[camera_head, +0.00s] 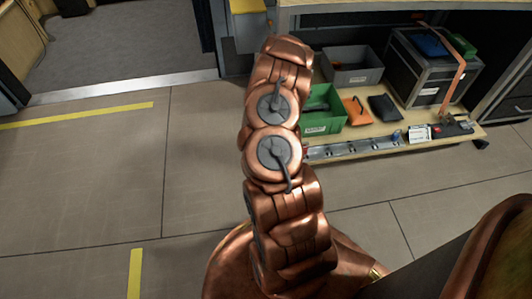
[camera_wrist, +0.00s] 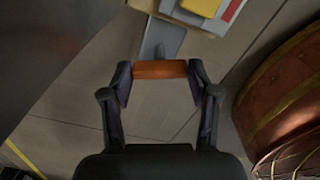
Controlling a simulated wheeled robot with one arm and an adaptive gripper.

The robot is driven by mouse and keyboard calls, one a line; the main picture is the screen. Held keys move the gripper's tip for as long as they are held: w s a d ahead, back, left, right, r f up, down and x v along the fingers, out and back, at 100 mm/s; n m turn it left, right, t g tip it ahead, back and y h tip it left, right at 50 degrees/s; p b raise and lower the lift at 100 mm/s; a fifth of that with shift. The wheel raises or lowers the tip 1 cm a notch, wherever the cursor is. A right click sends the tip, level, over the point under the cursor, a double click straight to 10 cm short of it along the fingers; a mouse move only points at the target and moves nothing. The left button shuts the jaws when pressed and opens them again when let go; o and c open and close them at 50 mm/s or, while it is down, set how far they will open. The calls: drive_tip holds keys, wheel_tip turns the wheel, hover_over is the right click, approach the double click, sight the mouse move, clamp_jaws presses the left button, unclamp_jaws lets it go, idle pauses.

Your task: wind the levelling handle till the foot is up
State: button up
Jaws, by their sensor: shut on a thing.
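The levelling handle shows in the wrist view as an orange grip (camera_wrist: 160,69) on a flat grey crank arm (camera_wrist: 160,38), which runs up the picture from it. My gripper (camera_wrist: 159,75) is shut on the orange grip, with one dark finger at each end of it. In the head view my copper arm reaches up the middle, and the gripper and handle are hidden behind it. I cannot make out the foot in either view.
A low shelf at the right holds a green crate (camera_head: 331,123), a grey crate (camera_head: 335,75), an orange pouch (camera_head: 358,110) and a black case (camera_head: 405,75). Yellow tape (camera_head: 75,115) marks the floor at left, which is clear. A yellow and red item (camera_wrist: 203,6) sits beyond the handle.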

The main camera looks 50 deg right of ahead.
drive_tip(key=shift+w+d+r, duration=0.15)
drive_tip(key=shift+w+d, duration=0.05)
drive_tip(key=shift+d, duration=0.05)
drive_tip(key=o, duration=0.9)
drive_tip(key=shift+o, duration=1.2)
drive_tip(key=shift+s+a, duration=0.1)
drive_tip(key=shift+a, duration=0.05)
wheel_tip(320, 180, up, 12)
